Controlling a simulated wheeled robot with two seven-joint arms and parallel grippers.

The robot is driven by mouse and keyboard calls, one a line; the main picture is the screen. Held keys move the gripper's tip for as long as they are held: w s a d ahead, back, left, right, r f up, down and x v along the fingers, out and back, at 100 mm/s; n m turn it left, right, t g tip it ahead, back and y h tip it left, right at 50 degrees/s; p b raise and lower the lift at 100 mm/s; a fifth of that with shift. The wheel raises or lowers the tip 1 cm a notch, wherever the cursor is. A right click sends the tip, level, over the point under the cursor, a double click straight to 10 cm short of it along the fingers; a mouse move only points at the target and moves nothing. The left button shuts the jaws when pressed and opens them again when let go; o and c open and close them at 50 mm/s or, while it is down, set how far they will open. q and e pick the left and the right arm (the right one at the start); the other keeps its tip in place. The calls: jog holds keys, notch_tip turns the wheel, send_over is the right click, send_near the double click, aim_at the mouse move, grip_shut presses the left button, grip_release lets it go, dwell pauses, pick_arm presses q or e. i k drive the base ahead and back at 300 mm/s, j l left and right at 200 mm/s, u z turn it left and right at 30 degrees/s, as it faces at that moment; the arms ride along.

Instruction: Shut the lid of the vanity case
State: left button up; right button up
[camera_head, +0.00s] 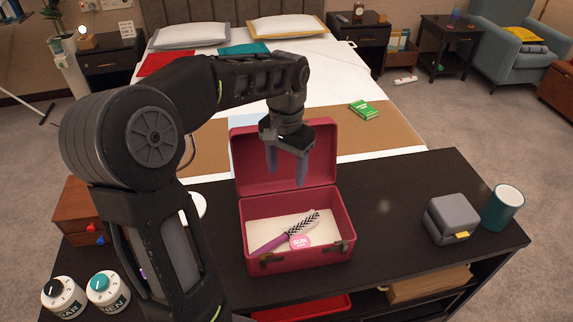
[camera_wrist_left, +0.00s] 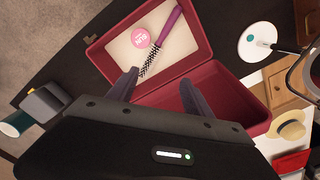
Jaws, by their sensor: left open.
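The vanity case (camera_head: 300,262) is dark red and stands open on the dark counter. Its lid (camera_head: 250,165) is raised upright at the back, on the bed side. Inside lie a purple-handled brush (camera_head: 270,243) and a round pink container (camera_head: 300,241); the wrist view shows the brush (camera_wrist_left: 168,28) and the pink container (camera_wrist_left: 141,38) too. My left gripper (camera_head: 287,180) is open and empty, pointing down in front of the lid and above the case's rear part. In the wrist view its fingers (camera_wrist_left: 157,92) overlap the case. My right gripper is not in view.
A grey box (camera_head: 452,218) and a teal cup (camera_head: 503,207) stand on the counter (camera_head: 395,215) at the right. Two labelled jars (camera_head: 108,290) and a small wooden drawer unit (camera_head: 82,212) are at the left.

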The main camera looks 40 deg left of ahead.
aim_at(249, 166)
jog(key=u, duration=1.4)
